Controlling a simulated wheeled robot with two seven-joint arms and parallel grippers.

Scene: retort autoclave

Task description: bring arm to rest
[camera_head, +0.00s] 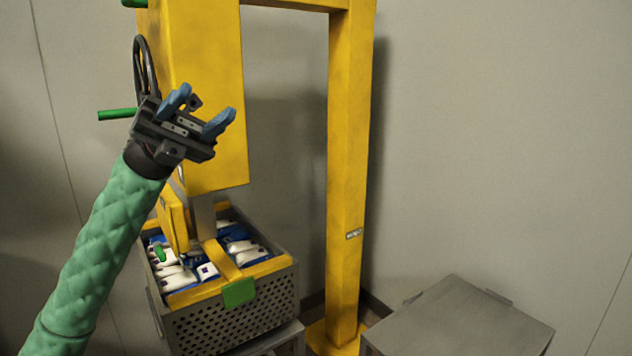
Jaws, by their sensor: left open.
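My left arm (92,262), in a green quilted sleeve, reaches up from the lower left. My left gripper (206,106) is raised in front of the yellow frame's left part, with its two blue fingertips apart and nothing between them. It is above the grey basket and clear of it in the picture. My right gripper is not in view.
A perforated grey basket (238,322) with white and blue packs stands below a yellow frame (347,180). A green handle (117,114) and a dark wheel (139,68) are at the frame's left. A grey box top (458,322) is at lower right.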

